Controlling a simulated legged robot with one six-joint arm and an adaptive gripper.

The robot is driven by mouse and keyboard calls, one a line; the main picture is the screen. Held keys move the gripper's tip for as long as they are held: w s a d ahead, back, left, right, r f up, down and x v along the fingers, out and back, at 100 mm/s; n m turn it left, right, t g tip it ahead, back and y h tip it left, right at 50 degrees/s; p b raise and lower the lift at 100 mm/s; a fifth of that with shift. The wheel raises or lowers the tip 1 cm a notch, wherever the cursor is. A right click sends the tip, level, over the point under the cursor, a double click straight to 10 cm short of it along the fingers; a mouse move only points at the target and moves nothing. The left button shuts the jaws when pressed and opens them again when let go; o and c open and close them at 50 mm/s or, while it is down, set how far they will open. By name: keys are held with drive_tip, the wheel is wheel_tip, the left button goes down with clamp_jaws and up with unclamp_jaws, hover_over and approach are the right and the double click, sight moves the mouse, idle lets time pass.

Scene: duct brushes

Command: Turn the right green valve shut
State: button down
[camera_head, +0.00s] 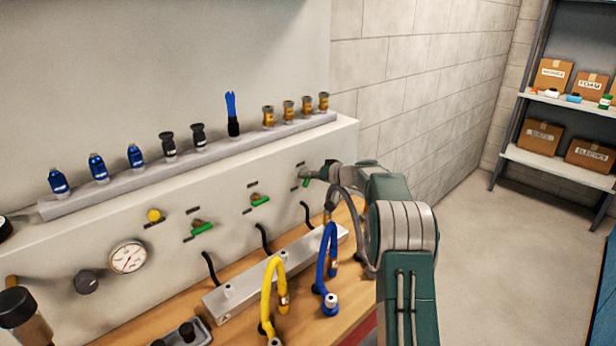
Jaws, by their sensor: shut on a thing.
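Three green valve handles line the front of the pale panel. The left green valve (203,229) and the middle green valve (261,201) lie roughly level, tilted a little with the panel. The right green valve (306,183) shows only as a small green piece, angled steeply, at the tip of my gripper (311,174). My gripper comes in from the right and is shut on this handle. Its fingers and wrist hide the rest of the valve.
A gauge (128,257) sits left on the panel. Bottles and fittings line the ledge (75,205). Open floor lies right.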

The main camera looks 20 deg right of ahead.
drive_tip(key=m, duration=0.1)
drive_tip(key=m+y, duration=0.1)
drive_tip(key=m, duration=0.1)
drive_tip(key=f+m+y, duration=0.1)
drive_tip(key=shift+w+d, duration=0.1)
drive_tip(key=shift+d, duration=0.2)
drive_tip(key=m, duration=0.1)
drive_tip(key=m+y, duration=0.1)
drive_tip(key=m, duration=0.1)
drive_tip(key=m+t+y, duration=0.1)
drive_tip(key=shift+f+m, duration=0.3)
drive_tip(key=shift+m, duration=0.1)
drive_tip(key=c, duration=0.7)
unclamp_jaws()
drive_tip(key=shift+d+f, duration=0.1)
drive_tip(key=shift+o, duration=0.2)
drive_tip(key=shift+d+r, duration=0.1)
drive_tip(key=shift+r, duration=0.1)
drive_tip(key=v, duration=1.2)
drive_tip(key=shift+f, duration=0.3)
